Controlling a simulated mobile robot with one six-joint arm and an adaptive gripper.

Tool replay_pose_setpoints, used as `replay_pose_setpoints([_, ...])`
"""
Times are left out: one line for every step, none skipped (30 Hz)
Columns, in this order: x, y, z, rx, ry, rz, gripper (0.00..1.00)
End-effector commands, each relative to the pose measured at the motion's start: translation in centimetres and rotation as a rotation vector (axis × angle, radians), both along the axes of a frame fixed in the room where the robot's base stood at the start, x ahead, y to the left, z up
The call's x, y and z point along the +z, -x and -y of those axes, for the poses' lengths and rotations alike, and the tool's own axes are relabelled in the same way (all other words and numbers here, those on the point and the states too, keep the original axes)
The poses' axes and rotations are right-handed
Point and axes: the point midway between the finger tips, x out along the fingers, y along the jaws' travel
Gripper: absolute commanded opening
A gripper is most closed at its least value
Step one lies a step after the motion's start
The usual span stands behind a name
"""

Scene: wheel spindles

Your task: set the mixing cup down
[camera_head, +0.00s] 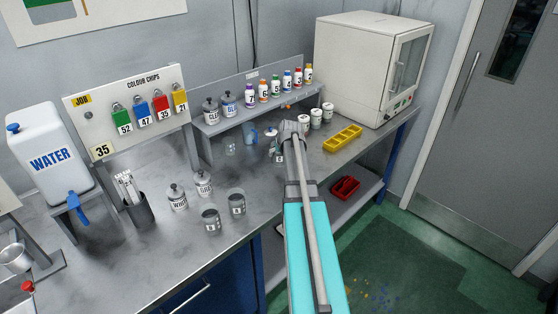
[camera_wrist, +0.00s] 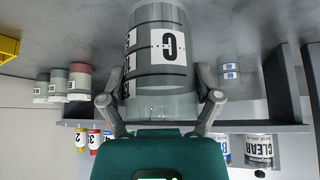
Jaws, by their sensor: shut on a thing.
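The mixing cup (camera_wrist: 150,95) is a grey, see-through cup with dark bands and a white label marked C. In the wrist view my gripper (camera_wrist: 160,100) has one finger on each side of it and is shut on it. That view is turned upside down. In the head view my gripper (camera_head: 291,130) is over the bench in front of the shelf, and my arm hides most of the cup. I cannot tell whether the cup's base touches the bench.
The grey bench (camera_head: 275,185) has free room left of my arm. Two similar cups (camera_head: 210,218) stand near its front edge. A yellow tray (camera_head: 343,138) and several small tins (camera_head: 316,118) are to the right. The shelf (camera_head: 235,122) behind carries several bottles.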

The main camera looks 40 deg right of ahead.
Motion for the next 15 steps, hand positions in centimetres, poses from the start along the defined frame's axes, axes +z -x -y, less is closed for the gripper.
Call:
replay_pose_setpoints([-0.3,-0.1,0.2,0.0,0.0,0.0,0.22])
replay_pose_setpoints([-0.5,-0.2,0.3,0.0,0.0,0.0,0.22])
replay_pose_setpoints([-0.8,-0.3,0.4,0.0,0.0,0.0,0.22])
replay_pose_setpoints([-1.0,-0.4,0.5,0.0,0.0,0.0,0.22])
replay_pose_setpoints([-1.2,-0.5,0.7,0.0,0.0,0.0,0.22])
replay_pose_setpoints([-1.6,-0.5,0.7,0.0,0.0,0.0,0.22])
replay_pose_setpoints([-1.8,-0.5,0.6,0.0,0.0,0.0,0.22])
replay_pose_setpoints([-2.1,-0.5,0.6,0.0,0.0,0.0,0.22])
replay_pose_setpoints([-2.5,-0.5,0.6,0.0,0.0,0.0,0.22])
replay_pose_setpoints([-2.7,-0.5,0.6,0.0,0.0,0.0,0.22])
replay_pose_setpoints([-3.0,-0.4,0.6,0.0,0.0,0.0,0.22])
replay_pose_setpoints([-3.3,-0.4,0.6,-0.001,-0.001,0.0,0.22])
replay_pose_setpoints([-3.5,-0.4,0.6,-0.001,-0.001,0.0,0.22])
replay_pose_setpoints([-3.6,-0.4,0.7,-0.001,-0.001,0.0,0.22])
replay_pose_setpoints([-3.8,-0.4,0.6,-0.001,-0.001,0.0,0.22])
